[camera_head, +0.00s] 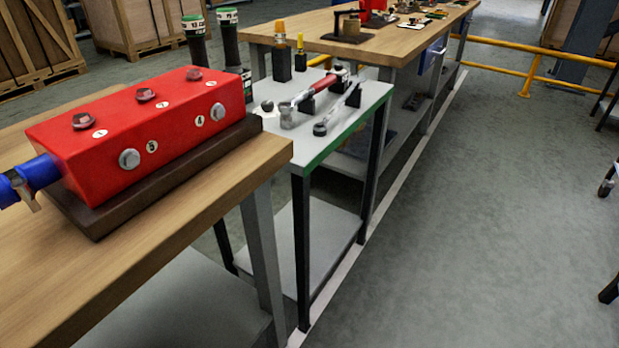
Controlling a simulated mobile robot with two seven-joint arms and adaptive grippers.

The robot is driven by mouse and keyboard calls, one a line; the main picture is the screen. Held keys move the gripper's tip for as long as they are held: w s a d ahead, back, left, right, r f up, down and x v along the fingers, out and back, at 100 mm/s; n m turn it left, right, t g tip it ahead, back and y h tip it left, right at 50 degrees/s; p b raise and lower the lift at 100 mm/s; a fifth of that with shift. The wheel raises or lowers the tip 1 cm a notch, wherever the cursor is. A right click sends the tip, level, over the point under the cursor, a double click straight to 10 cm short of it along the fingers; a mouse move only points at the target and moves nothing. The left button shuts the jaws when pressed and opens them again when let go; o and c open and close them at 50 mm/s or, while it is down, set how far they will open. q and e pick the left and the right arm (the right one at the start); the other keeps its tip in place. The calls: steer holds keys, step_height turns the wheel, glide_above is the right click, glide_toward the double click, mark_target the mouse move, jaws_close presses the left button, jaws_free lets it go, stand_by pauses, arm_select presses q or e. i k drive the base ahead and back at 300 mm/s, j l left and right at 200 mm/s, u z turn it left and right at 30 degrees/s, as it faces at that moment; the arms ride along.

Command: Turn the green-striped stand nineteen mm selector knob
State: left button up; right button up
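The green-striped stand (345,137) is a small grey-topped table with a green front edge and dark legs, just past the near wooden bench. On its left part stand two dark upright cylinders with green-and-white banded tops, a nearer one (197,50) and a farther one (229,42). The small lettering on the bands is too blurred to read. A small round dark piece (267,105) sits at the stand's left, near the red block's far end; I cannot tell if it is the nineteen mm selector knob. Neither of my grippers is in view.
A red block (150,125) with bolts and number labels lies on the near wooden bench (190,215), a blue pipe (40,172) at its left end.

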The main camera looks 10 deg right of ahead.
mark_target(268, 106)
steer(key=k, duration=0.25)
steer(key=k+u, duration=0.2)
steer(key=u, duration=0.2)
steer(key=k+j+u, duration=0.1)
steer(key=u, duration=0.3)
steer(key=l+u, duration=0.15)
steer(key=u, duration=0.2)
steer(key=l+u, duration=0.2)
steer(key=u, duration=0.15)
steer(key=l+u, duration=0.15)
steer(key=u, duration=0.25)
steer(key=l, duration=2.35)
